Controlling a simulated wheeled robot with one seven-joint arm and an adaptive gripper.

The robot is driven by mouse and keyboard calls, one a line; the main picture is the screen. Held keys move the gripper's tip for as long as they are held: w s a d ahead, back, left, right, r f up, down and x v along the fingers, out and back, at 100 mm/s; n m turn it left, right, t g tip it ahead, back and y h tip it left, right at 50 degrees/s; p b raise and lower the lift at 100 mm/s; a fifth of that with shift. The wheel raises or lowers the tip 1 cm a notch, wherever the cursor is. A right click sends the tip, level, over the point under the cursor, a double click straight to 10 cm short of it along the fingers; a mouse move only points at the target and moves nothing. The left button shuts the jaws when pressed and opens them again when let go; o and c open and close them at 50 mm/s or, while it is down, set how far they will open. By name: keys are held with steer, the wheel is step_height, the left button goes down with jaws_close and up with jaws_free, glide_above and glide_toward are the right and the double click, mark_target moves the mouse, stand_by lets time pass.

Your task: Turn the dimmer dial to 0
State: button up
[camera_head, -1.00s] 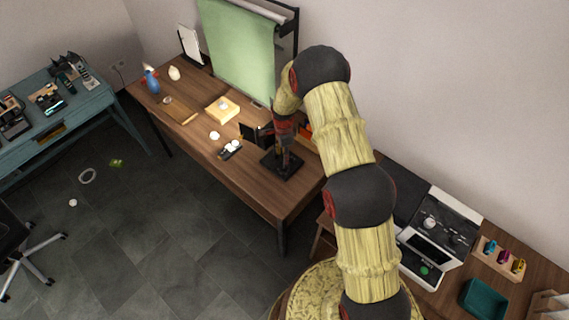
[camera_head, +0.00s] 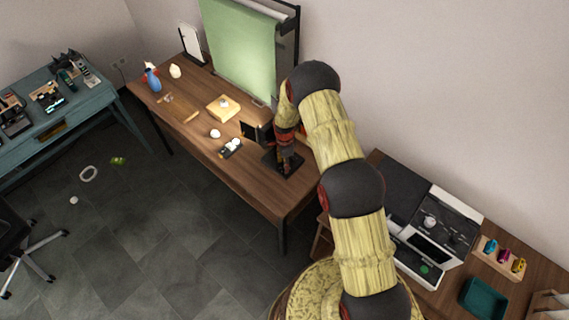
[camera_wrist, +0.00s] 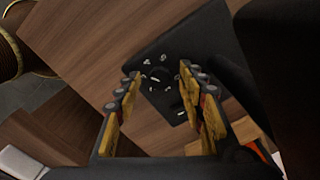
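The dimmer dial (camera_wrist: 157,75) is a small dark round knob with pale marks around it, on a flat black panel (camera_wrist: 187,50). The marks are too small to read, so I cannot tell its setting. In the head view the black panel (camera_head: 291,169) lies near the wooden table's right end, partly covered by my gripper (camera_head: 287,158). In the wrist view my gripper (camera_wrist: 160,74) is open, with yellow-padded fingers either side of the dial in the picture and nothing held. I cannot tell whether the fingers touch the dial or panel.
A green backdrop (camera_head: 240,50) stands behind. The table's front right corner is clear.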

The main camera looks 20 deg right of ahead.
steer(key=shift+c, duration=0.8)
jaws_close()
steer(key=shift+n, duration=0.3)
